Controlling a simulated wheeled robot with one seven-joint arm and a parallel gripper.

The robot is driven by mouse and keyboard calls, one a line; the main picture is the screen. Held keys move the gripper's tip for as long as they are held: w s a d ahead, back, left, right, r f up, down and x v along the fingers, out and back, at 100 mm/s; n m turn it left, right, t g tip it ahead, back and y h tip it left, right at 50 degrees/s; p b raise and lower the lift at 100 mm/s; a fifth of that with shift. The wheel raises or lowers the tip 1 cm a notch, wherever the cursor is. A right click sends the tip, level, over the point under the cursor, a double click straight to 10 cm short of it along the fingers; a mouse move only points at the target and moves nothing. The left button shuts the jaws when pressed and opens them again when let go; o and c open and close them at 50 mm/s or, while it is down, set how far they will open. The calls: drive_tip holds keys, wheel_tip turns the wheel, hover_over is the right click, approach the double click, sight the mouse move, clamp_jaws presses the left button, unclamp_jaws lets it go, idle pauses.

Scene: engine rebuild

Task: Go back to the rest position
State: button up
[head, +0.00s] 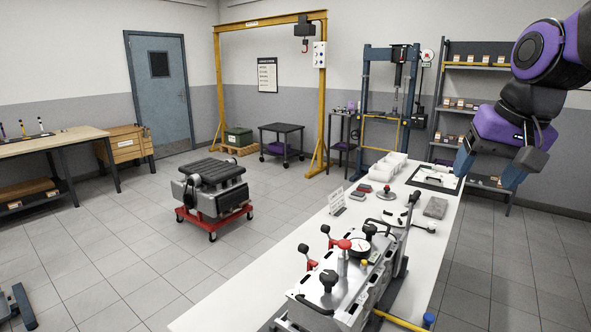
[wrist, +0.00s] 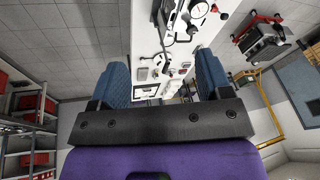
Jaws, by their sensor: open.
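My gripper (head: 488,170) is raised at the right of the head view, at the end of my purple and black arm. Its blue fingers are spread apart with nothing between them. In the wrist view the two fingers of my gripper (wrist: 163,62) stand wide apart, and the white workbench shows below and between them. My gripper is apart from the bench and everything on it.
The white workbench (head: 240,303) carries an engine fixture (head: 345,282), white bins (head: 383,170) and small parts. An engine on a red dolly (head: 213,190), a yellow gantry (head: 217,90), a blue press (head: 368,90) and shelves (head: 480,67) stand around. The floor between is clear.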

drive_tip(key=s+f+n+t, duration=0.1)
drive_tip(key=s+f+n, duration=0.2)
drive_tip(key=s, duration=1)
drive_tip(key=shift+s+d+f+h, duration=0.2)
drive_tip(key=shift+s+f+h, duration=0.05)
drive_tip(key=shift+s+h, duration=0.15)
